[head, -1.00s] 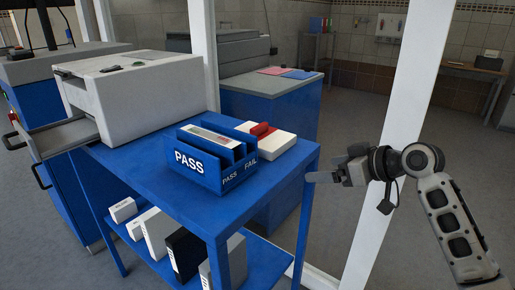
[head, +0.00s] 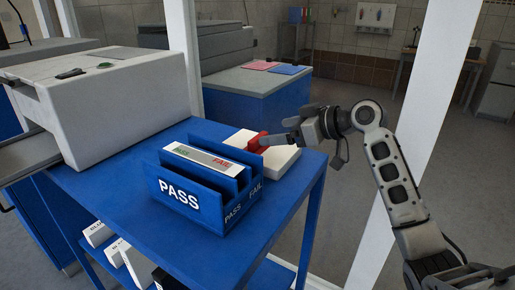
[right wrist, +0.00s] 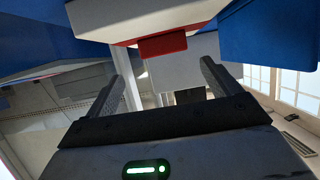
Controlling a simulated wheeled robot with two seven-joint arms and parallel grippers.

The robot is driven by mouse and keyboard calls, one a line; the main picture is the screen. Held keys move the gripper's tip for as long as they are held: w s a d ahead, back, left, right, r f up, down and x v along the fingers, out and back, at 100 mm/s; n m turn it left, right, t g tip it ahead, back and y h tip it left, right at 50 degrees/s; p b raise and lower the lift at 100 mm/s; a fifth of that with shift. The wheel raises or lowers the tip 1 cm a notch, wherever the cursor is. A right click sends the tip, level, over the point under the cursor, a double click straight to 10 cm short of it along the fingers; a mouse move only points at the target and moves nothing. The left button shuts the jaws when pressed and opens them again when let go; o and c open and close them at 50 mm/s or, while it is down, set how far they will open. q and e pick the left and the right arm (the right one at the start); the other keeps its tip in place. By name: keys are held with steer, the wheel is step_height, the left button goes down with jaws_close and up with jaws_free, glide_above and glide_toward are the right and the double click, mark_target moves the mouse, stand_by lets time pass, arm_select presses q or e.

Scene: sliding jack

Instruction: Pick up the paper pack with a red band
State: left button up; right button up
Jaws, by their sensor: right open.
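The white paper pack (head: 283,160) with a red band (head: 254,144) lies on the blue cart, just behind the PASS/FAIL holder. My right gripper (head: 275,139) comes in from the right, with its fingers over the pack beside the red band. In the right wrist view its two fingers (right wrist: 165,64) are spread, with the red band (right wrist: 163,46) ahead between them. The gripper is open and empty; whether a finger touches the pack cannot be told. My left gripper is not in view.
The blue PASS/FAIL holder (head: 180,195), with a white slip in it, stands close to the left of the pack. A large white machine (head: 95,100) stands at the left. White posts rise behind the cart (head: 110,205). The front of the cart top is clear.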

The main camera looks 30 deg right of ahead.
mark_target(258, 136)
steer(key=shift+s+a+f+p+x, duration=0.1)
steer(key=shift+p+x, duration=0.05)
steer(key=shift+x, duration=1)
steer(key=shift+s+a+f+p+x, duration=0.1)
steer(key=shift+p+x, duration=0.1)
steer(key=shift+x, duration=0.95)
steer(key=shift+s+a+f+p+x, duration=0.1)
steer(key=shift+f+p+x, duration=0.05)
steer(key=shift+x, duration=1)
steer(key=shift+d, duration=0.1)
steer(key=c, duration=1.3)
